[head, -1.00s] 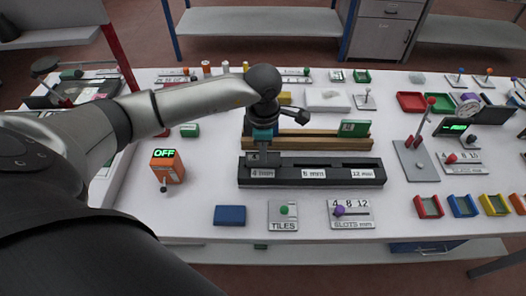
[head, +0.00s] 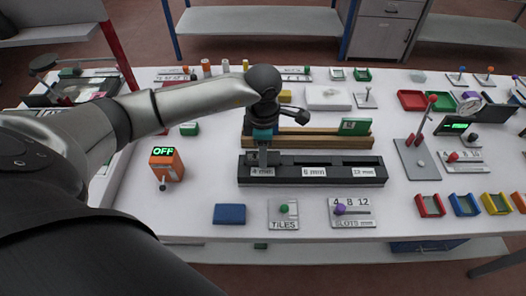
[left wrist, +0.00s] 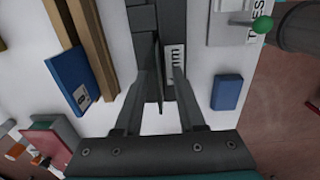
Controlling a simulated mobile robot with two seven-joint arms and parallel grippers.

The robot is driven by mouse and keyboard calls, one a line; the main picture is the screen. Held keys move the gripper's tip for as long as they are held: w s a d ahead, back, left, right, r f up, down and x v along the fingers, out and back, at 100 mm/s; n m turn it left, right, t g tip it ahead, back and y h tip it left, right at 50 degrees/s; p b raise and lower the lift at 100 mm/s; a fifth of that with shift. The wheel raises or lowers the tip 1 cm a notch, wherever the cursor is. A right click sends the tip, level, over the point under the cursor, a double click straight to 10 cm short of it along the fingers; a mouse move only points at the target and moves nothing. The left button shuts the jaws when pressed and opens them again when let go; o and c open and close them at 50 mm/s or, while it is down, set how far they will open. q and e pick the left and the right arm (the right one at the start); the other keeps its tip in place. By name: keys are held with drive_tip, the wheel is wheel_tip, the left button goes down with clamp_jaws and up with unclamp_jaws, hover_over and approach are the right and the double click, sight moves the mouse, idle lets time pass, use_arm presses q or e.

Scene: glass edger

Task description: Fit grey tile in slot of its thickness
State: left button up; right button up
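The black slot block (head: 330,182) lies on the table with labels 4 mm, 8 mm and 12 mm. My left gripper (head: 263,160) points down at its left end, over the 4 mm label. In the left wrist view, the thin grey tile (left wrist: 158,75) stands edge-on between the fingers of my left gripper (left wrist: 157,72), in line with the block. Light gaps show on both sides of the tile, so the fingers look open around it. The tile's lower edge is hidden, so its depth in the slot cannot be told. My right gripper is not in view.
Behind the block is a wooden rack (head: 310,142) with a green tile (head: 355,127). A blue tile (head: 229,214), the TILES panel (head: 283,222) and the SLOTS panel (head: 352,222) lie in front. An orange OFF box (head: 167,165) stands to the left.

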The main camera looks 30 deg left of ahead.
use_arm(q)
drive_tip(key=shift+r, duration=0.1)
wheel_tip(320, 180, up, 15)
drive_tip(key=shift+s, duration=0.15)
idle(0.3)
drive_tip(key=shift+s+d, duration=0.1)
idle(0.4)
